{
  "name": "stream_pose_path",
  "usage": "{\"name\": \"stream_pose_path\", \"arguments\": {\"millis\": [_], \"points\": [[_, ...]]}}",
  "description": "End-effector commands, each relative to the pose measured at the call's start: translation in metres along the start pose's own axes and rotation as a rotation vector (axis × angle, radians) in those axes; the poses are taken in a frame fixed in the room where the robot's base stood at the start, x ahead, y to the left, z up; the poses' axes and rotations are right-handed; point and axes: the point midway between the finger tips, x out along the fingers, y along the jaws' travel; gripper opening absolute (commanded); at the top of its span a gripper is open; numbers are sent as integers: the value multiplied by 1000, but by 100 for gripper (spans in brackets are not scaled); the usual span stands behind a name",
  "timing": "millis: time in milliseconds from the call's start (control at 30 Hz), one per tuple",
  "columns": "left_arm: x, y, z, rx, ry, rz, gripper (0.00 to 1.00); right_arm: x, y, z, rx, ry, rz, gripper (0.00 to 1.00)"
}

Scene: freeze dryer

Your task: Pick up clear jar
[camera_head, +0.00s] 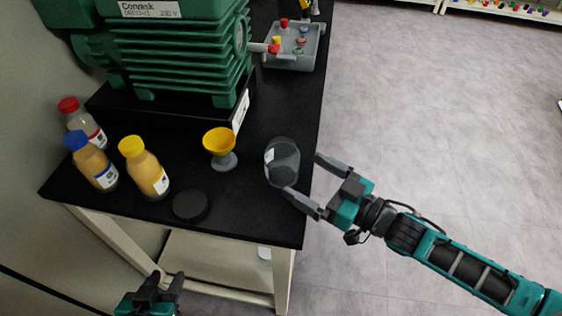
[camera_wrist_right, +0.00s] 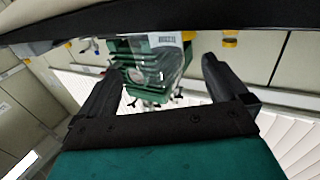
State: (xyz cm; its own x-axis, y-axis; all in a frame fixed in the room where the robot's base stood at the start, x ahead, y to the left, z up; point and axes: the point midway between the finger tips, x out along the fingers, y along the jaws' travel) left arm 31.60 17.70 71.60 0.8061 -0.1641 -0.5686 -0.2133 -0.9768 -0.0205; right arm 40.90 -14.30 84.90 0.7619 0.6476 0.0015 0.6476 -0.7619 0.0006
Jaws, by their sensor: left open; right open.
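The clear jar (camera_head: 282,162) stands on the black bench top near its right edge in the head view. My right gripper (camera_head: 304,176) is open, coming in from the right. One finger lies close to the jar's near side and the other is to its right; I cannot tell whether either touches. In the right wrist view the see-through jar (camera_wrist_right: 178,62) shows faintly between the spread fingers (camera_wrist_right: 162,82), against the green machine. My left gripper (camera_head: 167,279) is open and empty, low in front of the bench.
A yellow funnel on a grey stand (camera_head: 220,145) is left of the jar, with a black round lid (camera_head: 191,206) in front. Several capped bottles (camera_head: 145,168) stand further left. The green machine (camera_head: 180,50) and a grey tray (camera_head: 295,50) are behind. Floor right of the bench is clear.

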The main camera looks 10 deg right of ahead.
Motion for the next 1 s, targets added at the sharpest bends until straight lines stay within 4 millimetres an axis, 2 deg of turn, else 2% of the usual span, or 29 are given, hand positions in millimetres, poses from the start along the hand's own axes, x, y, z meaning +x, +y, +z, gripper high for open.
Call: {"name": "stream_pose_path", "arguments": {"millis": [100,367,600,700,967,1000], "points": [[0,0,0,0,0,1,43,16,1,0,1,2,1,100],[0,1,0,-1,-1,2,43,32,1,0,-1,0,1,100],[1,1,1,-1,-2,2,43,65,2,-1,-1,1,1,100],[1,1,1,-1,-2,3,43,73,2,0,0,0,2,100],[1,1,1,-2,-2,3,43,75,2,0,1,-2,2,100],[1,1,1,-2,-2,3,43,75,2,0,1,-2,2,97]]}}
